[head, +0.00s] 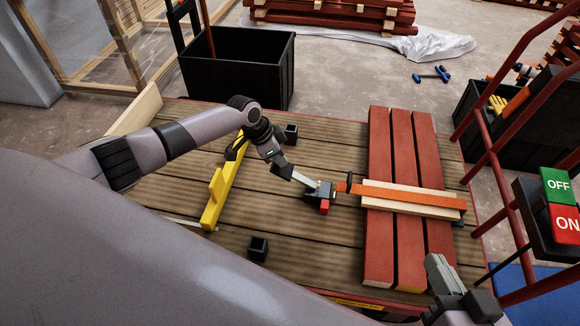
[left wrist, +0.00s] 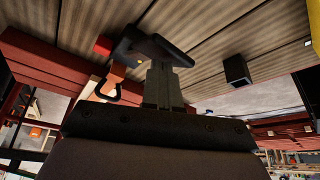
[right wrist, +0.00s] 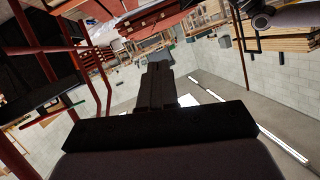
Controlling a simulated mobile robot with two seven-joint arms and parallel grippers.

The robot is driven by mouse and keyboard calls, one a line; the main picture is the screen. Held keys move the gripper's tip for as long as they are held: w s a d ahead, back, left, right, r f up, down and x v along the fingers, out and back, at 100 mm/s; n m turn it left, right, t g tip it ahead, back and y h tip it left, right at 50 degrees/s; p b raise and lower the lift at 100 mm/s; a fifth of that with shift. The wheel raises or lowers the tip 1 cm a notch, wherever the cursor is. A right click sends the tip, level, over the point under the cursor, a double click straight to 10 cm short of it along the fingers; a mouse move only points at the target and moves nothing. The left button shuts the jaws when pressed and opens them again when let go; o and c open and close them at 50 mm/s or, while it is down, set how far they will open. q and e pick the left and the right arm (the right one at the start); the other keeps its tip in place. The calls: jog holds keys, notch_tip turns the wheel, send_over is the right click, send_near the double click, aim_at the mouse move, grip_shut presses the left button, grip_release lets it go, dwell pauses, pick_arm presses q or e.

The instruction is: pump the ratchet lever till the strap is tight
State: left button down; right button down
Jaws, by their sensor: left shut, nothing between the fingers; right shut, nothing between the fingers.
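The black ratchet (head: 322,194) with a red part sits on the wooden deck, left of three red battens (head: 378,225). An orange strap (head: 412,198) runs from it over a pale wood strip (head: 400,187) across the battens. My left gripper (head: 308,181) is shut and empty, its tips right at the ratchet; I cannot tell whether they touch. In the left wrist view the shut fingers (left wrist: 160,80) end just below the black ratchet lever (left wrist: 150,46). My right gripper (head: 436,268) is shut and empty, near the battens' front ends; its fingers (right wrist: 157,85) point into open room.
A yellow level-like tool (head: 215,197) lies left of the ratchet. Small black blocks (head: 258,248) stand on the deck. A black bin (head: 240,72) is at the back. Red railing (head: 492,150) and an OFF/ON box (head: 560,205) stand at the right.

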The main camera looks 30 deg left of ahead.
pick_arm(q)
jog(key=shift+r+p, duration=0.6)
jog(key=shift+r, duration=0.35)
notch_tip(320, 180, up, 2)
jog(key=shift+p, duration=1)
notch_tip(320, 180, up, 2)
jog(key=shift+p, duration=0.9)
jog(key=shift+r, duration=0.2)
pick_arm(e)
jog(key=shift+s+d+r+g+h, duration=0.25)
jog(key=shift+d+r+g+h, duration=0.25)
jog(key=shift+d+h, duration=0.1)
